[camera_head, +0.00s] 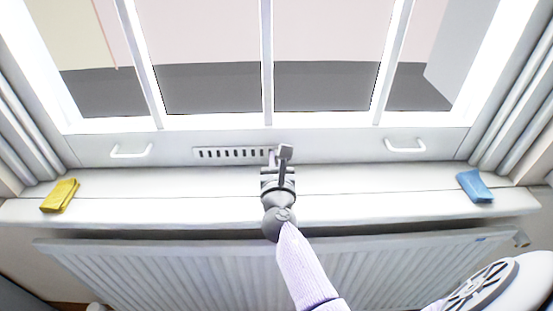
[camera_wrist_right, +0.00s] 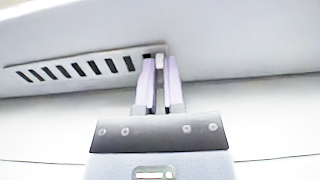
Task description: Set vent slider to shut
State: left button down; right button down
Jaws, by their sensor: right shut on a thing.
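The vent (camera_head: 232,154) is a light plate with a row of dark slots, set in the window's bottom frame. It also shows in the wrist view (camera_wrist_right: 75,72), with dark slots left of my gripper. My right gripper (camera_head: 283,153) is at the vent's right end. In the wrist view my right gripper (camera_wrist_right: 160,68) has its two fingers close together, shut on the small pale vent slider knob (camera_wrist_right: 159,60). The fingers hide most of the knob and part of the plate's right end. My left gripper is not in view.
A yellow cloth (camera_head: 60,195) lies at the sill's left end, a blue cloth (camera_head: 475,186) at its right. White window handles stand left (camera_head: 131,152) and right (camera_head: 405,146) of the vent. A radiator (camera_head: 180,270) is below the sill (camera_head: 370,205), which is otherwise clear.

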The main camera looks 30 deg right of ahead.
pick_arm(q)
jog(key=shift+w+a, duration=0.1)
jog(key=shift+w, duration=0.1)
pick_arm(e)
jog(key=shift+w+a+f+b, duration=0.15)
jog(key=shift+w+a, duration=0.2)
jog(key=shift+a, duration=0.25)
jog(key=shift+w+a+r+b, duration=0.15)
jog(key=shift+w+a, duration=0.2)
jog(key=shift+a, duration=0.2)
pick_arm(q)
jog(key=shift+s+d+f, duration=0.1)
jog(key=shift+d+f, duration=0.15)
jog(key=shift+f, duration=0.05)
pick_arm(e)
jog(key=c, duration=0.7)
grip_release()
jog(key=shift+w+a, duration=0.1)
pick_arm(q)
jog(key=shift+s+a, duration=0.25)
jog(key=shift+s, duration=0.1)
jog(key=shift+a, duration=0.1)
